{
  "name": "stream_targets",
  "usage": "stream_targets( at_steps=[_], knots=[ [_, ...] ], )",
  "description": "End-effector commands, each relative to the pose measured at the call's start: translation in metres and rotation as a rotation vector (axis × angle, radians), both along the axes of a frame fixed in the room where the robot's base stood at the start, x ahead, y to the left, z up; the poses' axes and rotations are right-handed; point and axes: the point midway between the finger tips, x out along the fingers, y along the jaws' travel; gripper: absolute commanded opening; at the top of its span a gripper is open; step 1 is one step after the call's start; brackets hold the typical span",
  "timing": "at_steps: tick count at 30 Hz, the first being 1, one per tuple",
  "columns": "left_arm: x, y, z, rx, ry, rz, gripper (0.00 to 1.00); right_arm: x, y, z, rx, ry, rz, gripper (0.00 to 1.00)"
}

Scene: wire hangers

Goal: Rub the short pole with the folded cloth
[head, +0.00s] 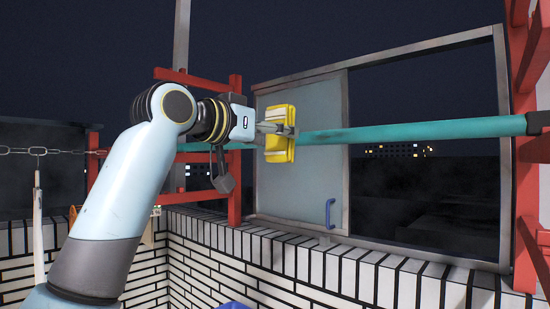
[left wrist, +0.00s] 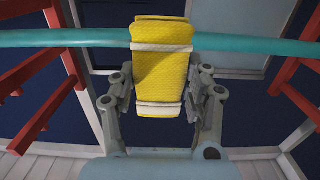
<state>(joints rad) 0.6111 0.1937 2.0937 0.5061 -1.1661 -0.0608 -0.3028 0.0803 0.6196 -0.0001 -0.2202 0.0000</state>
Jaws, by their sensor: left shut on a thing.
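A teal pole (head: 400,132) runs across the window opening between the red frames. It also crosses the top of the left wrist view (left wrist: 65,38). A yellow folded cloth with white bands (head: 280,146) is held by my left gripper (head: 272,129). In the left wrist view the cloth (left wrist: 160,75) sits between the two fingers of my left gripper (left wrist: 162,103) and overlaps the pole, covering part of it. I cannot tell for sure whether the cloth touches the pole. My right gripper is not in view.
A sliding glass pane (head: 318,190) with a blue handle (head: 330,213) stands behind the pole. Red frames (head: 234,160) stand at both sides. A white tiled wall (head: 205,275) with a ledge runs below. A chain (head: 38,151) hangs at the left.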

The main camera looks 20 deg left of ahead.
Motion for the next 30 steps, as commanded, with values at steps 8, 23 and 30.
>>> stream_targets(
  at_steps=[8, 23, 30],
  knots=[
    [0.009, -0.003, 0.001, -0.021, -0.048, 0.000, 0.23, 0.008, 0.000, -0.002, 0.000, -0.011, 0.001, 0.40],
    [0.053, -0.019, 0.001, -0.019, -0.045, 0.000, 0.23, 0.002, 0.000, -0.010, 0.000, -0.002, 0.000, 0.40],
    [0.057, -0.020, 0.001, -0.017, -0.045, 0.001, 0.23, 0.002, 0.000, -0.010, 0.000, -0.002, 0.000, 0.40]
  ],
)
